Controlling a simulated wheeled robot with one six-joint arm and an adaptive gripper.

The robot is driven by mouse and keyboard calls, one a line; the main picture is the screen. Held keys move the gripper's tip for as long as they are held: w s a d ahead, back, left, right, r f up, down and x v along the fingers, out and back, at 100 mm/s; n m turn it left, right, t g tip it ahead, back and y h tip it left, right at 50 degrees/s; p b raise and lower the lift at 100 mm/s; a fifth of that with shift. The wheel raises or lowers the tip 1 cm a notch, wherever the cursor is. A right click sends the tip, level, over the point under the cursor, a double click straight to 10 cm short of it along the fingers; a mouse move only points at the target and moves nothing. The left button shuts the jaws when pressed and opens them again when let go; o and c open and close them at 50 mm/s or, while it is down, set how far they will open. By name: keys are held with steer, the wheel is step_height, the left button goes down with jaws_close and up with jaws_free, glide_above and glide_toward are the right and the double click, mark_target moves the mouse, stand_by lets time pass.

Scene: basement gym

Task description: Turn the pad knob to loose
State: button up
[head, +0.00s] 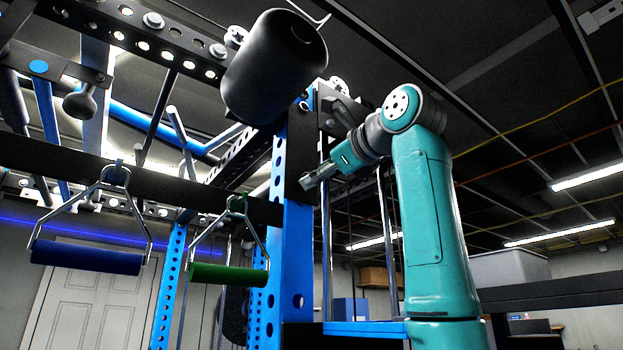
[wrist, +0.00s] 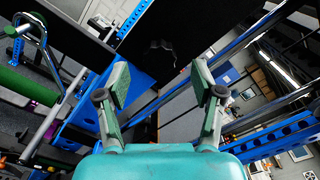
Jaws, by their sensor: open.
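My gripper (head: 309,182) points left in the head view, its tips close to a black plate on the blue upright (head: 290,225). In the wrist view my gripper (wrist: 160,84) is open, its two green-padded fingers wide apart with nothing held between them. Ahead of them is a dark surface with a small dark shape (wrist: 161,46) on it, too dim to tell if it is the pad knob. A black roller pad (head: 272,68) hangs above in the head view, with a pale knob-like part (head: 338,84) to its right. No loose or tight marking is readable.
A blue-grip handle (head: 88,257) and a green-grip handle (head: 228,274) hang from the rack at left. The green one also shows in the wrist view (wrist: 14,80). Steel guide rods (head: 326,245) stand beside the upright, close to my arm. A grey bin (head: 510,268) is at right.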

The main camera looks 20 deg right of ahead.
steer(key=x, duration=0.3)
steer(key=shift+a, duration=0.1)
steer(key=c, duration=1.1)
steer(key=shift+c, duration=0.2)
